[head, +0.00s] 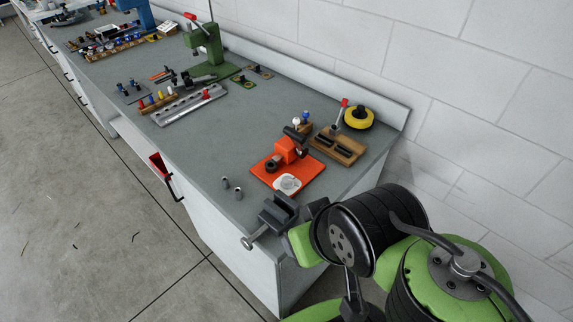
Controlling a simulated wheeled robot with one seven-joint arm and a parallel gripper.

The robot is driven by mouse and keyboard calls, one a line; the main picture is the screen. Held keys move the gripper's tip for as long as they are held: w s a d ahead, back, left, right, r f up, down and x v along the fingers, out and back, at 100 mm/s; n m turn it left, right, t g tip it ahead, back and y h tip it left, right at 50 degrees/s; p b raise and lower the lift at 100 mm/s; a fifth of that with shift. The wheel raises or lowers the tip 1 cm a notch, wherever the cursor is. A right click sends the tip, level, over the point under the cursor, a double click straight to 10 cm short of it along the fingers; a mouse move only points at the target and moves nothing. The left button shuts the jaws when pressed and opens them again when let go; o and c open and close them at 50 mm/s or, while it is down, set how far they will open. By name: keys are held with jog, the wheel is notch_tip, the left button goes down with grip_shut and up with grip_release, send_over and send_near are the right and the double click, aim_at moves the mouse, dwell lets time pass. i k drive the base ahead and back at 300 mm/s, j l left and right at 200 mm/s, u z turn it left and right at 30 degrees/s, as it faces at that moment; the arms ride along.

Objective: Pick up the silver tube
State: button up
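My green and black arm fills the lower right of the head view, beside the bench's near end. I cannot make out my gripper's fingers in this view.
A dark grey vise (279,212) sits at the near bench corner, right of the silver pieces. An orange fixture (290,166) and a wooden block (338,146) lie behind. A grey perforated rail (188,105) and green press (207,48) stand farther along. Bench around the silver pieces is clear.

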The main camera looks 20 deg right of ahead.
aim_at(224, 179)
jog(key=j, duration=0.4)
jog(key=k+j+z, duration=0.1)
jog(key=j, duration=0.35)
jog(key=i+j+z, duration=0.1)
jog(key=j, duration=0.35)
jog(key=i+j+z, duration=0.1)
jog(key=j, duration=0.4)
jog(key=i+j, duration=0.15)
jog(key=j, duration=0.35)
jog(key=i+j+z, duration=0.15)
jog(key=i, duration=0.3)
jog(key=i+j+z, duration=0.15)
jog(key=i, duration=0.25)
jog(key=i+l, duration=0.1)
jog(key=i+z, duration=0.05)
jog(key=i, duration=0.05)
